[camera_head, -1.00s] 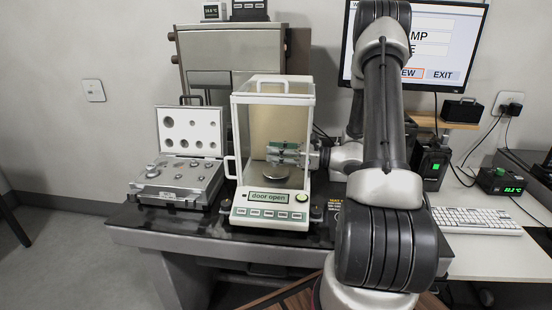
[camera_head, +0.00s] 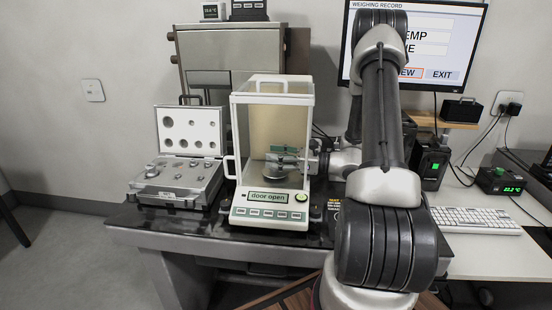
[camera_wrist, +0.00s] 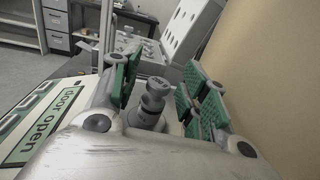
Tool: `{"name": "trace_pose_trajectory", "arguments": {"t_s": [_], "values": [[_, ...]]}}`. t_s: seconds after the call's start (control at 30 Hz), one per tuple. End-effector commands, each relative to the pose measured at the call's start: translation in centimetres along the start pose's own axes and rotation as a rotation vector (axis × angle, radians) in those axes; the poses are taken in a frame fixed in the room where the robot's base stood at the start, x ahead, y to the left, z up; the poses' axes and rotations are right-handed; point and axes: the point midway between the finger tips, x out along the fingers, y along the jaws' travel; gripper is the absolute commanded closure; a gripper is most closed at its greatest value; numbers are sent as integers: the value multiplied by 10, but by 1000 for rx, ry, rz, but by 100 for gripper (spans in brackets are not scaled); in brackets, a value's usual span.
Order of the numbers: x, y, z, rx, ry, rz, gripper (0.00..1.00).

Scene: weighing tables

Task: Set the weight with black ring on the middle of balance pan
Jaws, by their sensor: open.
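My gripper (camera_head: 285,157) reaches through the right side of the glass balance case (camera_head: 271,86), low over the round balance pan (camera_head: 273,183). In the wrist view, its green-padded fingers (camera_wrist: 160,82) stand apart. A silver knobbed weight (camera_wrist: 152,103) stands between them, with clear space on its right side; the left pad is close to it. The balance display reads "door open".
An open weight case (camera_head: 178,183) with several silver weights stands left of the balance. The glass walls surround my gripper closely. A monitor (camera_head: 432,45), a keyboard (camera_head: 475,221) and black boxes stand to the right.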

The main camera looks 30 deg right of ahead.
Motion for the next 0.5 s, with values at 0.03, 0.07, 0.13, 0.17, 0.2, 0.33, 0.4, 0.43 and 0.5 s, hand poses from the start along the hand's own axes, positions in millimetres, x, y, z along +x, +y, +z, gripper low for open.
{"name": "trace_pose_trajectory", "arguments": {"t_s": [0.03, 0.07, 0.13, 0.17, 0.2, 0.33, 0.4, 0.43, 0.5], "values": [[-4, 0, 1, -1, 0, -1, 55], [-8, -1, 1, -1, 0, -2, 55], [-20, -1, 1, -1, 0, -4, 55], [-25, -1, 1, 0, 0, -3, 55], [-33, -1, 1, -1, -1, -5, 55], [-55, -1, 1, 0, 0, -3, 55], [-65, -1, 1, 0, 0, -3, 55], [-68, 0, 1, 0, 0, -2, 55], [-73, 0, 1, 0, 0, -2, 55]]}}
